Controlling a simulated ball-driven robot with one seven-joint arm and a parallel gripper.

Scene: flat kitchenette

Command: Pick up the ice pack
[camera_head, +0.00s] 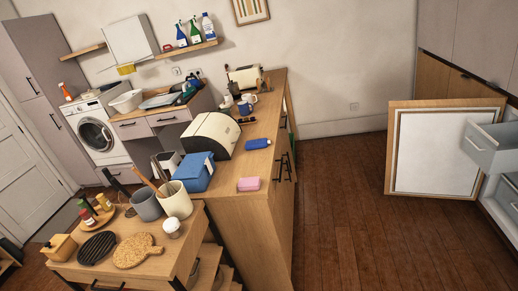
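A small flat blue item (258,143), which looks like the ice pack, lies on the wooden counter (262,215), right of the bread box. It is small in the view, so I cannot be sure what it is. A pink block (249,184) lies nearer on the same counter, apart from it. My gripper is not in view.
A bread box (214,135), a blue box (195,172) and cream and grey pots (175,199) stand left of the blue item. A low wooden unit (165,262) holds boards and bottles. An open drawer (490,147) juts out at right. The floor (345,235) between is clear.

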